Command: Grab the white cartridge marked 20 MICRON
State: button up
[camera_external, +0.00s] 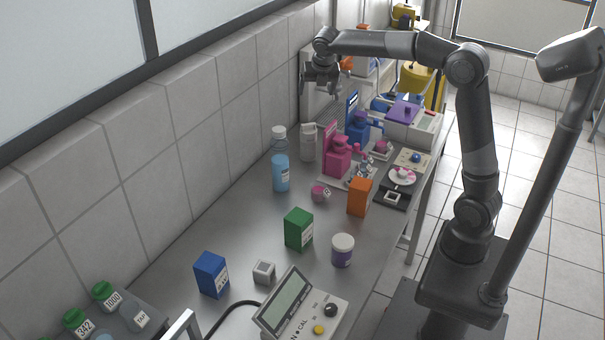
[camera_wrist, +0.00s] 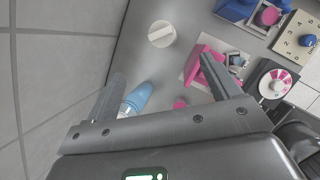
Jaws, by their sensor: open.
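No 20 MICRON marking is legible in either view. A pale upright cylinder (camera_external: 309,143) stands near the wall behind the blue bottle; it may be the cartridge, but I cannot confirm it. In the wrist view a round white top with a raised bar (camera_wrist: 161,34) appears to be the same thing, ahead of the fingers. My gripper (camera_external: 320,88) is raised over the far part of the bench, apart from the objects. In the wrist view my gripper (camera_wrist: 160,78) has its fingers spread wide with nothing held between them.
A clear bottle with blue liquid (camera_external: 280,165) stands close to the cylinder, and a pink pump-like unit (camera_external: 338,155) stands to its right. A blue unit (camera_external: 358,128) is behind. Orange (camera_external: 358,197), green (camera_external: 299,230) and blue (camera_external: 211,274) boxes stand nearer. The tiled wall (camera_external: 200,130) bounds the left.

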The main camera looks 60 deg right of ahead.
jog(key=w+d+f+n, duration=0.1)
jog(key=w+n, duration=0.1)
send_near(308, 129)
jog(key=x, duration=0.5)
jog(key=shift+s+a+f, duration=0.2)
jog(key=shift+f, duration=0.15)
jog(key=x, duration=0.5)
jog(key=shift+w+d+f, duration=0.25)
jog(key=shift+w, duration=0.05)
jog(key=shift+c, duration=0.2)
jog(key=c, duration=1.3)
jog(key=shift+r, duration=0.1)
